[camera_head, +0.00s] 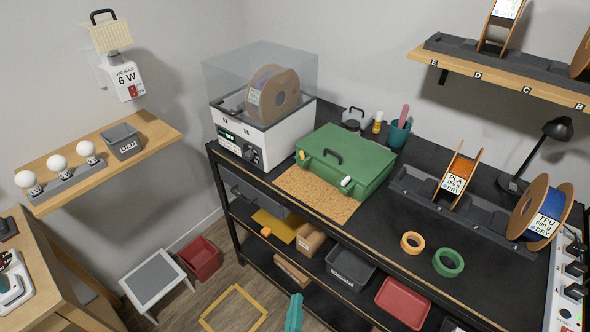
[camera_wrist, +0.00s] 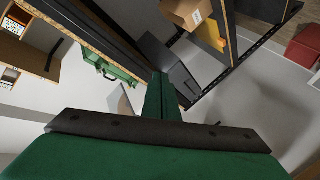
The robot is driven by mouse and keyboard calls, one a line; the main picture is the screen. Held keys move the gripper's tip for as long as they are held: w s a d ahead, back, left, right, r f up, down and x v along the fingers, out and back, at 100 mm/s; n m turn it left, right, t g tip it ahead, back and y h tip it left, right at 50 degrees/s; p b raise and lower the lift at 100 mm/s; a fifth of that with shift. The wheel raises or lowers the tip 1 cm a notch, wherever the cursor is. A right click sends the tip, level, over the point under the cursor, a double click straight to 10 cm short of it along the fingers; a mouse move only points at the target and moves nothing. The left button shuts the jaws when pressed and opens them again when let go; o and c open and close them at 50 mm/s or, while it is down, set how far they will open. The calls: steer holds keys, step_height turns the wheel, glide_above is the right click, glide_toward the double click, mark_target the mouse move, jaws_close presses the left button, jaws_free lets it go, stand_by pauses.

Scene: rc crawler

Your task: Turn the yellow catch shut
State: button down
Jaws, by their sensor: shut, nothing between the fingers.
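A closed green case (camera_head: 345,158) lies on the dark workbench, partly on a cork mat (camera_head: 318,194). The small yellow catch (camera_head: 301,155) is at the left end of the case's front side. A white catch (camera_head: 346,182) is nearer its right end. Whether either is turned shut is too small to tell. My gripper (camera_head: 295,302) shows at the bottom edge, in front of and apart from the bench. In the wrist view my gripper (camera_wrist: 163,80) has its green fingers together and empty. The green case (camera_wrist: 118,66) shows at upper left there; its yellow catch cannot be made out.
A white dryer box (camera_head: 258,140) with a clear cover stands left of the case. A spool rack (camera_head: 420,195) is to the right. Tape rings (camera_head: 448,263) lie near the front edge. The lower shelf holds bins and a red tray (camera_head: 403,302). Floor holds a stool (camera_head: 155,278).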

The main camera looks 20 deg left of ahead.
steer(key=w+a+r+n+t, duration=0.1)
steer(key=w+a+r+n, duration=0.2)
steer(key=w, duration=0.4)
steer(key=w+a+r+n, duration=0.2)
steer(key=w+a+r, duration=0.1)
steer(key=w, duration=0.3)
steer(key=n, duration=0.5)
glide_toward(302, 157)
steer(key=s+a+f, duration=0.2)
steer(key=s+a, duration=0.2)
steer(key=a, duration=0.1)
steer(key=shift+t+y, duration=0.3)
steer(key=shift+t, duration=0.1)
steer(key=w, duration=0.6)
steer(key=w+a, duration=0.1)
steer(key=w, duration=0.2)
steer(key=shift+w+a+r, duration=0.15)
steer(key=shift+r, duration=0.05)
steer(key=d, duration=0.1)
steer(key=w+d, duration=0.1)
steer(key=d, duration=0.1)
steer(key=shift+w+d, duration=0.3)
steer(key=shift+w, duration=0.1)
steer(key=shift+a, duration=0.1)
